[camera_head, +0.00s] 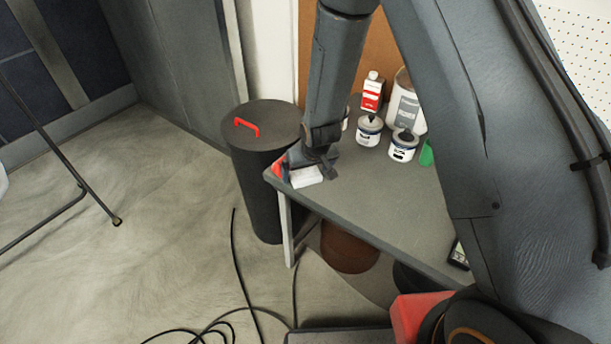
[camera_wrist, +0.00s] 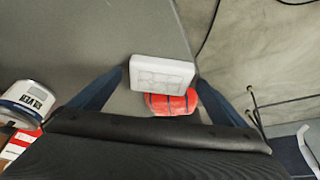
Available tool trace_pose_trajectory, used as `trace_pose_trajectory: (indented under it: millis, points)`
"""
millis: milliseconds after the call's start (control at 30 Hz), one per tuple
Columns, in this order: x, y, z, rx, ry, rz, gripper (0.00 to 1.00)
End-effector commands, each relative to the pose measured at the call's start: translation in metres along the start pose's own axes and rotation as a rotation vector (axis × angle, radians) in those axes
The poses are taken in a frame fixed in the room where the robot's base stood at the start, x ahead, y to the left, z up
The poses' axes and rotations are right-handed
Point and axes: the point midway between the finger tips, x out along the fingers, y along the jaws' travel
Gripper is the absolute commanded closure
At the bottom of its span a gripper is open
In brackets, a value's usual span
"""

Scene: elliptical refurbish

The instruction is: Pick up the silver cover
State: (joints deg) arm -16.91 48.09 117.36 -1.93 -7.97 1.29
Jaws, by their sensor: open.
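A pale silver-white rectangular block with a panelled face, which looks like the silver cover (camera_wrist: 162,72), lies on the grey table near its corner edge. It also shows in the head view (camera_head: 306,177), partly hidden by my gripper (camera_head: 318,162). In the wrist view my gripper (camera_wrist: 161,77) is open, with one dark finger on each side of the cover. No contact between fingers and cover is visible. A red object with dark bands (camera_wrist: 172,104) sits right beside the cover, on the side nearer my palm.
The grey table (camera_head: 385,205) holds white jars (camera_head: 403,146), a red-and-white bottle (camera_head: 372,92) and a green item (camera_head: 426,154) behind the gripper. A black bin with a red handle (camera_head: 262,148) stands next to the table corner. Cables (camera_head: 236,270) lie on the floor.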

Motion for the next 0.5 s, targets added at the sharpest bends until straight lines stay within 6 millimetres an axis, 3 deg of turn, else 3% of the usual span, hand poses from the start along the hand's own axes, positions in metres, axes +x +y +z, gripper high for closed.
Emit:
trace_pose_trajectory:
  millis: [167, 500]
  points:
    - [0.0001, 0.0001, 0.0001, 0.0, 0.0, 0.0, 0.04]
    - [-0.0002, 0.0, -0.0003, 0.0, 0.001, 0.0, 0.56]
